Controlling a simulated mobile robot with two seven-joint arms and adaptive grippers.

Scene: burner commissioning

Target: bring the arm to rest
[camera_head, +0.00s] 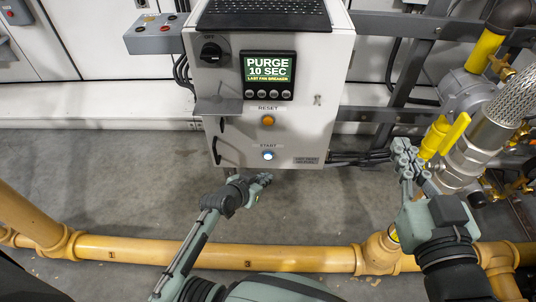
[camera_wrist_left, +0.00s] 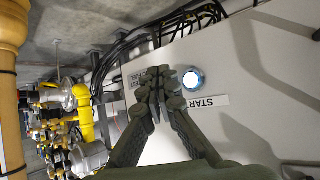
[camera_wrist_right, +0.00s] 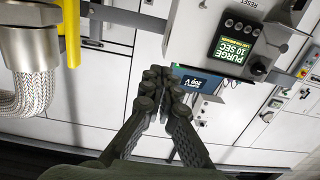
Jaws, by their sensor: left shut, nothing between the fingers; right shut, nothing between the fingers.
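My left gripper (camera_head: 262,180) is shut and empty, just below the START button (camera_head: 268,155) on the grey burner control cabinet (camera_head: 295,110). In the left wrist view its closed fingers (camera_wrist_left: 160,88) lie beside the lit, bluish-white START button (camera_wrist_left: 194,80); whether they touch it I cannot tell. My right gripper (camera_head: 404,150) is shut and empty, held up left of the yellow valve handle (camera_head: 455,132). In the right wrist view its closed fingers (camera_wrist_right: 160,82) have nothing between them. The cabinet display (camera_head: 268,68) reads "PURGE 10 SEC".
A yellow gas pipe (camera_head: 215,253) runs across the front at low height. Braided hose (camera_head: 512,98) and brass fittings crowd the right side. An orange RESET button (camera_head: 268,121) and a black rotary switch (camera_head: 211,53) are on the cabinet. Grey floor (camera_head: 110,185) is clear at left.

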